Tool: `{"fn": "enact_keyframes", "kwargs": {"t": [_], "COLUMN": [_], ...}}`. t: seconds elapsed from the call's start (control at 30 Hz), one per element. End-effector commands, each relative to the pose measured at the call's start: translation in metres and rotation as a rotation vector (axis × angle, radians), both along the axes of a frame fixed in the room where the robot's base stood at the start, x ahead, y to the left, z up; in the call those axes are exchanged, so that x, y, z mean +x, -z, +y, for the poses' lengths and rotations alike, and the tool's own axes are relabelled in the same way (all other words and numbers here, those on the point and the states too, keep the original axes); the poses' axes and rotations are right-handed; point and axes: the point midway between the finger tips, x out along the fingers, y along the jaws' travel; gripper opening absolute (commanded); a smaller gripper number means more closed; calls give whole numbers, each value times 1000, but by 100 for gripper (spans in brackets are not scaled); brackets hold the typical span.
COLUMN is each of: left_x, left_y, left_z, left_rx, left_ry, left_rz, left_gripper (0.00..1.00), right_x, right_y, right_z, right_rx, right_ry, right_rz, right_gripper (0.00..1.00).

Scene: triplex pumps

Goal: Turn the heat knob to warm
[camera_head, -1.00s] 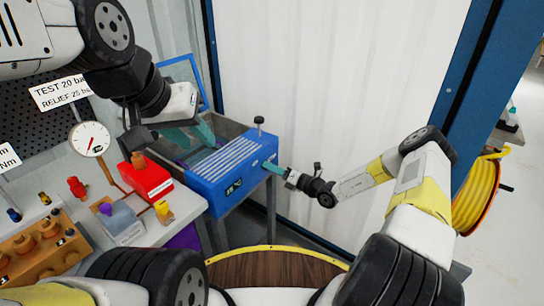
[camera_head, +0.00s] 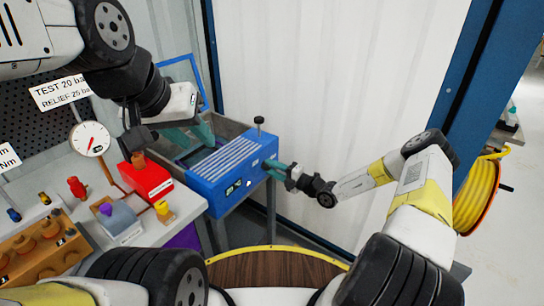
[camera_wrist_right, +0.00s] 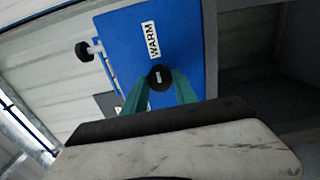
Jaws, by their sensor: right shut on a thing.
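The blue heater unit (camera_head: 232,172) has a white-striped top and stands at the end of the bench. Its side shows close up in the right wrist view (camera_wrist_right: 178,35), with a white WARM label (camera_wrist_right: 152,40). The round black heat knob (camera_wrist_right: 159,78) sits just below that label and carries a small white mark. My right gripper (camera_wrist_right: 160,92) is shut on the knob, one teal finger on each side. In the head view my right gripper (camera_head: 272,168) is at the unit's right side and hides the knob. My left gripper (camera_head: 193,137) is open above the grey tank (camera_head: 228,130).
A small black-topped knob (camera_head: 259,121) stands up from the heater unit. A red box (camera_head: 150,180), a pressure gauge (camera_head: 90,139) and a grey-purple block (camera_head: 120,220) are on the bench to the left. A yellow hose reel (camera_head: 477,195) is at the far right.

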Motion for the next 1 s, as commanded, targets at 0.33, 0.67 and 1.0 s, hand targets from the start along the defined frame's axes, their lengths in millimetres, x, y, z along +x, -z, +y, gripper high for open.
{"fn": "enact_keyframes", "kwargs": {"t": [0.33,0.67,1.0], "left_x": [0,0,0], "left_y": [0,0,0], "left_z": [0,0,0], "left_rx": [0,0,0], "left_ry": [0,0,0], "left_rz": [0,0,0], "left_gripper": [36,36,36], "right_x": [1,1,-1], "right_y": [0,0,0], "right_z": [-2,-2,-2], "right_rx": [16,16,15], "right_ry": [4,4,2], "right_rz": [24,23,22], "right_gripper": [0,55,55]}}
